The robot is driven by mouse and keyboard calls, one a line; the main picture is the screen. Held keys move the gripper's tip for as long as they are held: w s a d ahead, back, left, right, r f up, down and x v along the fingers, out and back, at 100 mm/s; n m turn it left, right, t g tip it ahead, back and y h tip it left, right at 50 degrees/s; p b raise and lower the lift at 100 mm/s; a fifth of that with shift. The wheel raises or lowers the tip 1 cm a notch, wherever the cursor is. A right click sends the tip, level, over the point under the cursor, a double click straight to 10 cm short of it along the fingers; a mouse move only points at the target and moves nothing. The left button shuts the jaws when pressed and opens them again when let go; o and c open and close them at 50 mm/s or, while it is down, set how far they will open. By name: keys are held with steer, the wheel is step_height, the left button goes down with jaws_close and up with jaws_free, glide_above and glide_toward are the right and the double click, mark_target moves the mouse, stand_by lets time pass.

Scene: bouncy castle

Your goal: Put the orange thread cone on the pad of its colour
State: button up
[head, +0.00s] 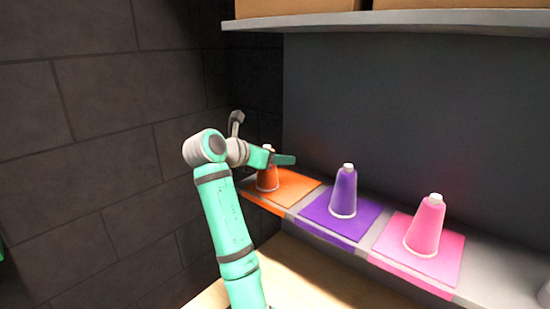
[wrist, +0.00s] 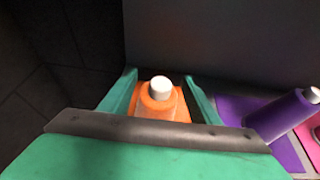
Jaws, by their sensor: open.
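The orange thread cone (head: 267,180) stands upright on the orange pad (head: 293,185) at the left end of the shelf in the head view. My gripper (head: 278,157) is at the cone's top and partly hides it in that view. In the wrist view my gripper (wrist: 160,88) is open, with one finger on each side of the orange cone (wrist: 158,102). The cone's white top shows between the fingers, and its lower part is hidden behind my gripper's body. I cannot tell whether the fingers touch it.
A purple cone (head: 343,192) stands on a purple pad (head: 327,220), and a pink cone (head: 425,226) on a pink pad (head: 390,249), to the right. A dark brick wall (head: 90,150) is close on the left. An upper shelf (head: 400,20) with boxes hangs above.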

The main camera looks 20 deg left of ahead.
steer(key=v, duration=1.1)
steer(key=shift+s, duration=0.4)
steer(key=shift+a+r, duration=0.15)
steer(key=shift+a, duration=0.05)
steer(key=shift+w+d, duration=0.1)
